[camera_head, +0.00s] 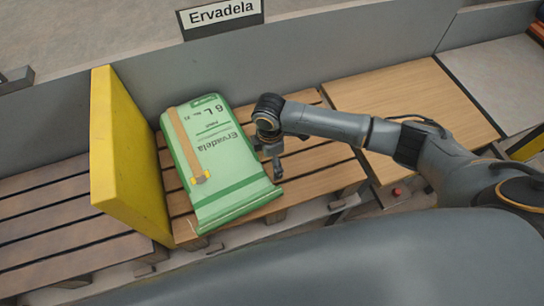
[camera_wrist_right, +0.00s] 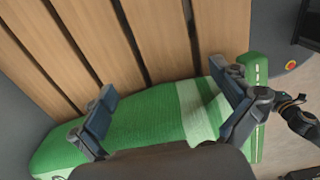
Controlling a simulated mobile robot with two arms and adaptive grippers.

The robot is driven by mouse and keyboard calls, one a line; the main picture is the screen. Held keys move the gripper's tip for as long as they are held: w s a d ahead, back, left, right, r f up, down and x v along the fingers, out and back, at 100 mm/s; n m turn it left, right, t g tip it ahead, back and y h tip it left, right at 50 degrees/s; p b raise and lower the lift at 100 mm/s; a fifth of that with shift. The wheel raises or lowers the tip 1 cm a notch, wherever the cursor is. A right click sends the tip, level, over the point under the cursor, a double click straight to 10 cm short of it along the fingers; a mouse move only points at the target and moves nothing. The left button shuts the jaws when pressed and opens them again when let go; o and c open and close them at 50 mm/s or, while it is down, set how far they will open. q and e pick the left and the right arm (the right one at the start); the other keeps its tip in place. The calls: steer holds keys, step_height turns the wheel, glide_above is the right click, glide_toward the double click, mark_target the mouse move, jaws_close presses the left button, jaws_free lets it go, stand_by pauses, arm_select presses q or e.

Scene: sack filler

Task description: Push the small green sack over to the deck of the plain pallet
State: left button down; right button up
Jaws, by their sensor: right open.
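The green sack (camera_head: 215,150), printed "Ervadela" and "6 L" with a tan strip along it, lies flat on a light slatted wooden pallet (camera_head: 325,165). Its lower end reaches the pallet's front edge. My right gripper (camera_head: 276,168) is open and empty at the sack's right long side; I cannot tell whether it touches. In the right wrist view the open fingers (camera_wrist_right: 168,118) stand apart over the sack (camera_wrist_right: 150,122), with bare slats beyond. A dark brown slatted pallet (camera_head: 60,220) lies at the left. My left gripper is not in view.
An upright yellow board (camera_head: 125,150) stands between the two pallets, close to the sack's left side. A grey wall (camera_head: 320,50) with an "Ervadela" sign (camera_head: 221,13) runs behind. A smooth wooden surface (camera_head: 415,105) lies at the right. Bare slats lie right of the sack.

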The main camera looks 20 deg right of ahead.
mark_target(243, 144)
steer(key=shift+s+a+p, duration=0.1)
steer(key=shift+a+p, duration=0.4)
steer(key=shift+a, duration=2.6)
steer(key=shift+d+r+p, duration=0.1)
steer(key=shift+d+p, duration=0.5)
steer(key=shift+d, duration=0.45)
steer(key=w+b, duration=0.1)
steer(key=w, duration=0.1)
steer(key=w+b, duration=0.1)
steer(key=w, duration=0.1)
steer(key=w+b, duration=0.1)
steer(key=w, duration=0.1)
steer(key=shift+w+a+f, duration=0.15)
steer(key=shift+w+f, duration=0.05)
steer(key=shift+f, duration=0.1)
steer(key=shift+w+r+b, duration=0.1)
steer(key=shift+w+b, duration=0.3)
steer(key=shift+w, duration=0.1)
steer(key=shift+a+r, duration=0.1)
steer(key=shift+a, duration=0.75)
steer(key=shift+w+a, duration=0.1)
steer(key=shift+a, duration=1.9)
steer(key=shift+d, duration=0.15)
